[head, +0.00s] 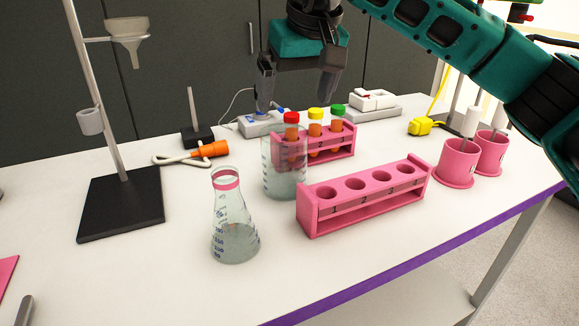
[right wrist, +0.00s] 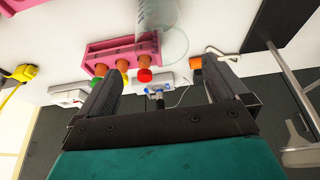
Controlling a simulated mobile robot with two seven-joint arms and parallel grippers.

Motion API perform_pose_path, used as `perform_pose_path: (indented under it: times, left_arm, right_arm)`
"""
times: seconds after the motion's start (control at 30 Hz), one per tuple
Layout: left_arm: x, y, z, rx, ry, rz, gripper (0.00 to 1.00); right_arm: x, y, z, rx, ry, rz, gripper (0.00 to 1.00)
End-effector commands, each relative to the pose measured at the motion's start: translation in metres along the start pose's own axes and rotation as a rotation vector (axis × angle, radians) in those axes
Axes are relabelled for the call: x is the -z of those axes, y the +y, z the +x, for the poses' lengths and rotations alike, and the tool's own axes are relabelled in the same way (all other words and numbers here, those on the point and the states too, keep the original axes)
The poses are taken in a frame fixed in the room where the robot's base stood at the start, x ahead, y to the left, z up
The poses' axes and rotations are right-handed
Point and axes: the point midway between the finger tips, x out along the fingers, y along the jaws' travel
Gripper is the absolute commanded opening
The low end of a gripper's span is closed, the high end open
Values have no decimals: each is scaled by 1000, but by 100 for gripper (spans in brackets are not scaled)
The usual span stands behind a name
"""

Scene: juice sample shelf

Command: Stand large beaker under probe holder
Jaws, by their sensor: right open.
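The large beaker (head: 284,182) is clear glass with liquid in its lower part. It stands upright on the white table, in front of the pink rack of capped tubes. In the right wrist view the beaker (right wrist: 163,28) is at the top, partly cut off. My right gripper (head: 296,92) is open and empty above the back of the table, behind and above the beaker, not touching it. Its two fingers (right wrist: 160,92) are spread in the wrist view. A short rod stand (head: 198,135) at the back may be the probe holder; I cannot be sure. My left gripper is not in view.
A conical flask (head: 235,240) stands close left of the beaker, an empty pink rack (head: 362,205) to its right. An orange probe with cable (head: 208,150) lies behind left. A tall funnel stand (head: 122,205) is left; pink cups (head: 458,165) are right.

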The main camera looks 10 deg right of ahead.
Motion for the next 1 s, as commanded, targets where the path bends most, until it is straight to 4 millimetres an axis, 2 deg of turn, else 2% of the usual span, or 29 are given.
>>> perform_pose_path:
  times: [0.03,0.13,0.47,0.73,1.0]
  left_arm:
    - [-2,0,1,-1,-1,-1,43]
    - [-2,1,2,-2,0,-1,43]
    - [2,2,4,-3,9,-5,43]
    - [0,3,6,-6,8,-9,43]
    - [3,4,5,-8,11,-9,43]
  right_arm:
    - [-1,0,13,0,-4,0,100]
    - [-1,0,29,1,-3,0,100]
    - [2,0,53,0,-2,2,100]
    - [5,-1,92,0,-3,1,100]
    - [6,-1,96,0,1,0,100]
